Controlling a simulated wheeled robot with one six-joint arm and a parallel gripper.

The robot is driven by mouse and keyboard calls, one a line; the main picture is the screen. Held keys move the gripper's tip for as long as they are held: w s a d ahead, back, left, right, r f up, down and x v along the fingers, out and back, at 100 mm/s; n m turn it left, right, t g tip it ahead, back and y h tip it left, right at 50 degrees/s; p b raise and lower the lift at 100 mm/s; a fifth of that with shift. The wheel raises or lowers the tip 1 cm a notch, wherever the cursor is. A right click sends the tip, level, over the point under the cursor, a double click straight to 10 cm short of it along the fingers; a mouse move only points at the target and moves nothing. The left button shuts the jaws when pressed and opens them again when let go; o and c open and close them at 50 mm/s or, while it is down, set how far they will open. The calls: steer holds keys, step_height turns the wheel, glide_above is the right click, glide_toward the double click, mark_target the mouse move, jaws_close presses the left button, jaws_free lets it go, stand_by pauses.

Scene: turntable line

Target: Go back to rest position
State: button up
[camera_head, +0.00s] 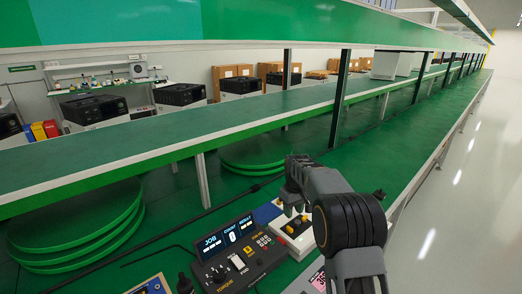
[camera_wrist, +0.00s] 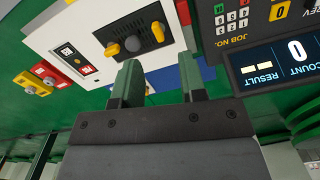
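My gripper (camera_head: 293,205) hangs at the end of my arm above the green bench, over a white control box (camera_head: 300,246) with yellow knobs. In the wrist view the two dark green fingers of my gripper (camera_wrist: 161,78) stand apart with nothing held between them. The white control box (camera_wrist: 90,22) shows just beyond the fingertips there, with a black square and yellow knobs. I cannot tell the exact height of the fingers above it.
A dark torque controller (camera_head: 240,252) with a lit display stands left of the control box. Stacked green turntables (camera_head: 85,235) sit at the left. A long green-and-white shelf (camera_head: 150,145) crosses behind my arm. Clear pale floor (camera_head: 465,215) lies at the right.

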steer(key=s+r+m+t+p, duration=0.1)
steer(key=s+r, duration=0.2)
steer(key=s, duration=0.7)
steer(key=s+r+m+t+p, duration=0.1)
steer(key=s+r+m, duration=0.1)
steer(key=s, duration=0.7)
steer(key=s+r+m+t+p, duration=0.1)
steer(key=s+r, duration=0.3)
steer(key=s, duration=0.6)
steer(key=shift+s+a+m+t, duration=0.3)
steer(key=shift+m+t, duration=0.1)
